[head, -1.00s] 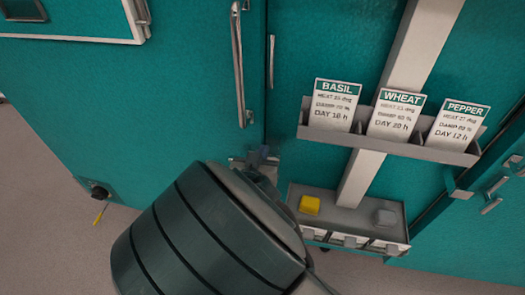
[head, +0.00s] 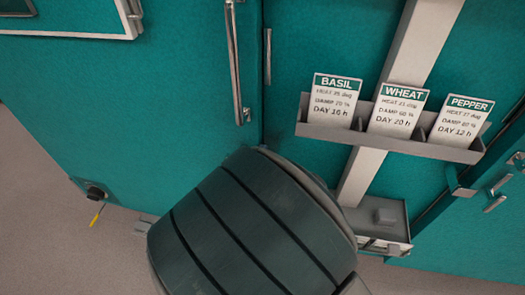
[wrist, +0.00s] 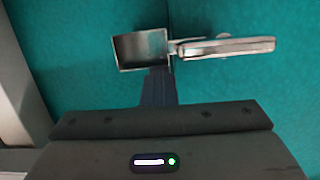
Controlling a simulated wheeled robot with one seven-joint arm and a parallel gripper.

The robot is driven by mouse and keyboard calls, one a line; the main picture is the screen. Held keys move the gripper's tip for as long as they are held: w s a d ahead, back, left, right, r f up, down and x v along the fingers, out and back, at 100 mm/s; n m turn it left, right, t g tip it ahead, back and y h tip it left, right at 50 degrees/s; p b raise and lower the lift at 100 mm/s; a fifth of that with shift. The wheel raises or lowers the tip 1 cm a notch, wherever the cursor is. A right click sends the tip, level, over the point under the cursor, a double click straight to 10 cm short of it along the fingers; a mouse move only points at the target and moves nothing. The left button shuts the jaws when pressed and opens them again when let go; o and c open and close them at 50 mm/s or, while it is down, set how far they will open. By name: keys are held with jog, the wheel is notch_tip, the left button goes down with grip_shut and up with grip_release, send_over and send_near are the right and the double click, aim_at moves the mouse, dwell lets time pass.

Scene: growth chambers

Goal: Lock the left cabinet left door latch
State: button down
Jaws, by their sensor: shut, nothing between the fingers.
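In the wrist view, the door latch shows as a metal lever (wrist: 228,47) lying nearly level, with a small round part above it. Its left end meets the right edge of an open box-shaped metal catch (wrist: 140,48) beside the door seam. I cannot tell whether the lever sits inside the catch. My gripper (wrist: 158,80) is shut and empty, its dark fingertips just below the catch's lower right part; contact is unclear. In the head view, my arm hides the gripper and latch. The teal left cabinet door (head: 170,110) has a long metal handle (head: 236,65) and looks closed.
A grey card rack (head: 385,140) holds the BASIL, WHEAT and PEPPER cards right of the seam. More door hardware (head: 495,190) is at the far right.

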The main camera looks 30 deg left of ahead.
jog(key=s+d+r+p, duration=0.3)
jog(key=s+r, duration=0.3)
jog(key=s, duration=0.3)
jog(key=shift+d+r, duration=0.2)
jog(key=shift+d, duration=0.05)
jog(key=shift+s, duration=0.1)
